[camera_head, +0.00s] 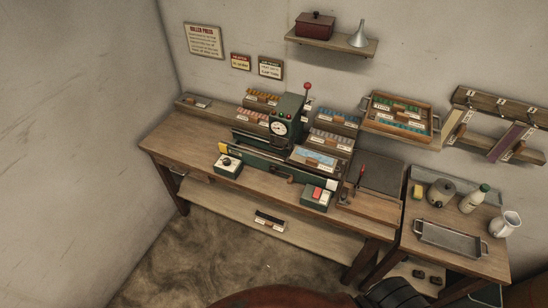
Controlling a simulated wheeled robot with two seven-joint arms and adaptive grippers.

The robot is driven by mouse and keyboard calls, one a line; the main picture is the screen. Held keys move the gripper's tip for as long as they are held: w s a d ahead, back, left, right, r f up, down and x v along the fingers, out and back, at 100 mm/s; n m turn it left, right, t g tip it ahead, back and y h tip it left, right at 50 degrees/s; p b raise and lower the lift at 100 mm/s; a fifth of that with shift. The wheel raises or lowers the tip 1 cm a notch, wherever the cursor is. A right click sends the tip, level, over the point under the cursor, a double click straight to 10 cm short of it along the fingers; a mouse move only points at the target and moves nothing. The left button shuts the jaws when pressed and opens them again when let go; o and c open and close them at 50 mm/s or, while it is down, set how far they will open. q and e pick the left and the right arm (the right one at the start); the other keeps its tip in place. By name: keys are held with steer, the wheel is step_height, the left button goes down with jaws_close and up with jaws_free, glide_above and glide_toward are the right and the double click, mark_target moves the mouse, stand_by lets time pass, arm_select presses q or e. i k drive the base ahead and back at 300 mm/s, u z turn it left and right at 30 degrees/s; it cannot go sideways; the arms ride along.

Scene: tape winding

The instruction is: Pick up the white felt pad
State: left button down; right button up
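I cannot pick out a white felt pad for certain in the head view. A small pale item (197,102) lies in a shallow wooden tray at the left back of the workbench, too small to identify. The bench (168,146) carries a dark green machine (288,110) with a round dial and a red-knobbed lever. Several small racks of coloured pieces stand around the machine. Neither of my grippers is in view.
A lower side table at right holds a metal tray (449,238), a yellow block (418,192), a grey round pot (440,192), a bottle (474,199) and a white jug (504,224). A wall shelf (332,41) holds a red box and funnel. Floor before the bench looks clear.

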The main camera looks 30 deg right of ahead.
mark_target(327, 163)
steer(key=u, duration=0.7)
steer(key=i, duration=1.35)
steer(key=z, duration=2.55)
